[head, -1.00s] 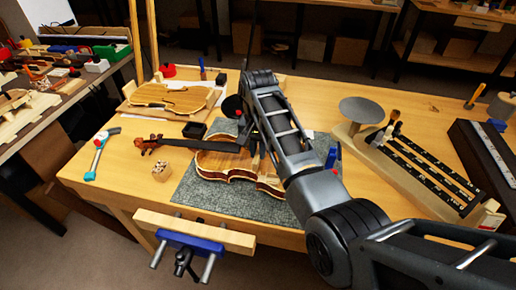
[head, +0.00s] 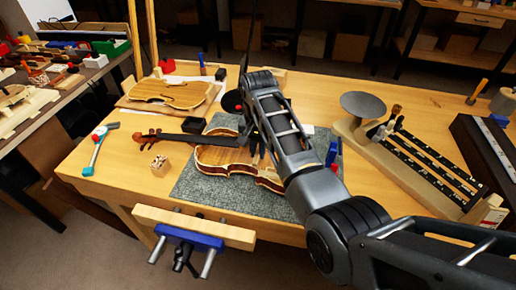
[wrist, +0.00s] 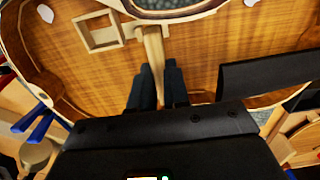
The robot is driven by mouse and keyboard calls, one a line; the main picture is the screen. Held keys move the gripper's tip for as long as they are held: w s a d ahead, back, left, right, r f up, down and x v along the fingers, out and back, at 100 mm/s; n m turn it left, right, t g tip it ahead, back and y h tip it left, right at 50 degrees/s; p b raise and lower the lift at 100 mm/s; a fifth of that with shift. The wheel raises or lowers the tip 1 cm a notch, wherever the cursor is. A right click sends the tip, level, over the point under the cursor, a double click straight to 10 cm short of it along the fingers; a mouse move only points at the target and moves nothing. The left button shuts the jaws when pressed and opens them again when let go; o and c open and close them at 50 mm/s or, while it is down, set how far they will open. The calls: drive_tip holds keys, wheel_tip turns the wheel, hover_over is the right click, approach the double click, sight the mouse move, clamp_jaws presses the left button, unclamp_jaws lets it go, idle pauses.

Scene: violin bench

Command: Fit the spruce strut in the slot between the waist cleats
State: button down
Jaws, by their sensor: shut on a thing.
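The open violin body (head: 222,158) lies on a grey mat, its neck pointing left. In the wrist view its bare wooden inside (wrist: 210,50) fills most of the picture. My gripper (wrist: 158,80) is over the body, its two dark fingers shut on the pale spruce strut (wrist: 153,48). The strut runs from the fingers toward the inward-curved waist edge at the top. Its far end meets or overlaps small pale pieces there, perhaps the waist cleats; I cannot tell whether it sits in the slot. In the head view my arm hides the strut, and my gripper (head: 256,143) is partly hidden.
A pale square frame (wrist: 85,42) lies left of the strut. The black fingerboard (wrist: 270,75) crosses at right. A vise (head: 190,238) is at the bench front.

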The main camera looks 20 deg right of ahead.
drive_tip(key=c, duration=0.7)
unclamp_jaws()
drive_tip(key=shift+r+p, duration=1.25)
drive_tip(key=shift+r, duration=1.7)
